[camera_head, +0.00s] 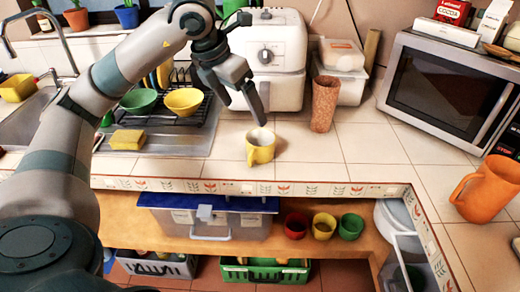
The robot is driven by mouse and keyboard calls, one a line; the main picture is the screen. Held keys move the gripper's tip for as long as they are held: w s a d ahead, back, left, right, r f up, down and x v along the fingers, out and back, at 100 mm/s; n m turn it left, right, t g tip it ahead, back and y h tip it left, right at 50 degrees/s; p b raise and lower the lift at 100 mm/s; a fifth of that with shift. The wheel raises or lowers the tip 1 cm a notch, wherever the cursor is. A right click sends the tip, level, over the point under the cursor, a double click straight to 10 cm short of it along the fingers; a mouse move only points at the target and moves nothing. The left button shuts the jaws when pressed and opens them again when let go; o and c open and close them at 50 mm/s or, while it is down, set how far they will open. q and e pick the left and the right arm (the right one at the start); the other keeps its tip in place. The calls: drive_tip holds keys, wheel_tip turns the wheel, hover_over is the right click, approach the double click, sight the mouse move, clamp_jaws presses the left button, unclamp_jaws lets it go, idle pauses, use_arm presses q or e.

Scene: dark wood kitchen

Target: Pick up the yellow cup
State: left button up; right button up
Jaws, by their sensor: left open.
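The yellow cup (262,148) stands upright on the white tiled counter, a little behind its front edge. Its handle points to the lower left. My left gripper (246,108) hangs just above and behind the cup, with its fingers pointing down and apart. It is open, and nothing shows between its fingers. One fingertip looks close above the cup's rim; I cannot tell whether it touches. My right gripper does not show.
A dish rack with green (139,101) and yellow (184,101) bowls stands left of the cup. A white air fryer (283,50) and a brown tumbler (325,104) stand behind it. A microwave (447,90) and an orange pitcher (490,188) are at the right. The counter right of the cup is clear.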

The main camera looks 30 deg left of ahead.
use_arm(q)
drive_tip(key=p, duration=0.2)
approach(259, 143)
drive_tip(key=d, duration=0.1)
drive_tip(key=s+d+f, duration=0.1)
drive_tip(key=shift+s+d, duration=0.2)
drive_tip(key=shift+d, duration=0.1)
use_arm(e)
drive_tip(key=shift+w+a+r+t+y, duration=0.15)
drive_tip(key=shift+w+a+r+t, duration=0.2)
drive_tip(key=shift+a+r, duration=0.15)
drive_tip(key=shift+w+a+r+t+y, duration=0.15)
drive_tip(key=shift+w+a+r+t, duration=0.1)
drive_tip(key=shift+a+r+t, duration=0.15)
use_arm(q)
drive_tip(key=shift+f, duration=0.15)
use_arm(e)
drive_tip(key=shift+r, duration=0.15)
use_arm(q)
drive_tip(key=shift+w+f, duration=0.1)
drive_tip(key=shift+f, duration=0.15)
drive_tip(key=shift+p+x, duration=0.9)
drive_tip(key=shift+x, duration=1.35)
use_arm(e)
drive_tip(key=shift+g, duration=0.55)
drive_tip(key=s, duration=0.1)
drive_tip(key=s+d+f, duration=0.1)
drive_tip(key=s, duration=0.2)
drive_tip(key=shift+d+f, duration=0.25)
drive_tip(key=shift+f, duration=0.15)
